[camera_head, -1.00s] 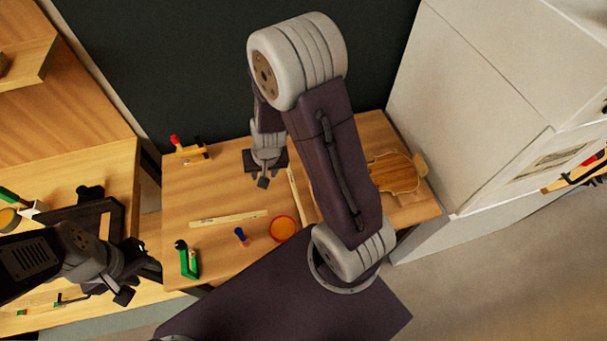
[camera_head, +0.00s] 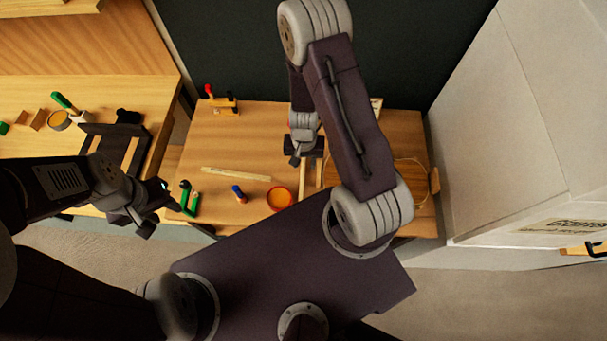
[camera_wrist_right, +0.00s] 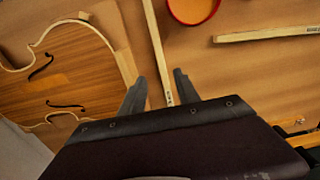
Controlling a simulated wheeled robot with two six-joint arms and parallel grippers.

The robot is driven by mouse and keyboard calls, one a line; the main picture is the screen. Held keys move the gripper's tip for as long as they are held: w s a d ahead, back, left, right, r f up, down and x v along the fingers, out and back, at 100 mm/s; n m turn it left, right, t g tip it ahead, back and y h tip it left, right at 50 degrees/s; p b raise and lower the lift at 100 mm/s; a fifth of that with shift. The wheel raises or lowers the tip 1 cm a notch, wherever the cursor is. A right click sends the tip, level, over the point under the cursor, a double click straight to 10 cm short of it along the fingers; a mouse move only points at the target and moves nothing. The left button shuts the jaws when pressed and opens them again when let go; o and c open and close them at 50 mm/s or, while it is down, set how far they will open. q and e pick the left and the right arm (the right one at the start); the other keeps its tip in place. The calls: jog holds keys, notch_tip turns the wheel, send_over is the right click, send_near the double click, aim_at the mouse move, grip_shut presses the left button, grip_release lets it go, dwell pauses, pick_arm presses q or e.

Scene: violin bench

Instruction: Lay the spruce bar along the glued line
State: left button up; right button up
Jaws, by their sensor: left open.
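One pale wooden bar (camera_wrist_right: 153,40) lies on the bench between and below the fingertips of my right gripper (camera_wrist_right: 160,92). In the head view this bar (camera_head: 305,178) is partly hidden by my right gripper (camera_head: 303,158). A second pale bar (camera_head: 235,174) lies to the left; it also shows in the right wrist view (camera_wrist_right: 265,34). I cannot tell which is the spruce bar. The violin plate (camera_wrist_right: 85,70) with f-holes lies beside the first bar; no glued line can be made out. My right gripper is open and empty. My left gripper (camera_head: 153,215) is open, beside the bench's front left.
A red-rimmed pot (camera_head: 279,198), a blue-handled tool (camera_head: 239,194), a green clamp (camera_head: 188,197) and a red-and-yellow tool (camera_head: 221,103) stand on the bench. A white cabinet (camera_head: 500,130) bounds the right, a dark wall the back. My right arm hides part of the plate.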

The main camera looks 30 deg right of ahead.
aim_at(303, 172)
jog(key=shift+d+f, duration=0.1)
jog(key=shift+f, duration=0.75)
jog(key=shift+r, duration=0.15)
jog(key=f+b, duration=0.5)
jog(key=shift+w+a+f, duration=0.15)
jog(key=shift+w+a, duration=0.05)
jog(key=shift+a, duration=0.05)
jog(key=shift+d, duration=0.1)
jog(key=shift+c, duration=0.4)
pick_arm(q)
notch_tip(303, 172, down, 6)
pick_arm(e)
grip_shut()
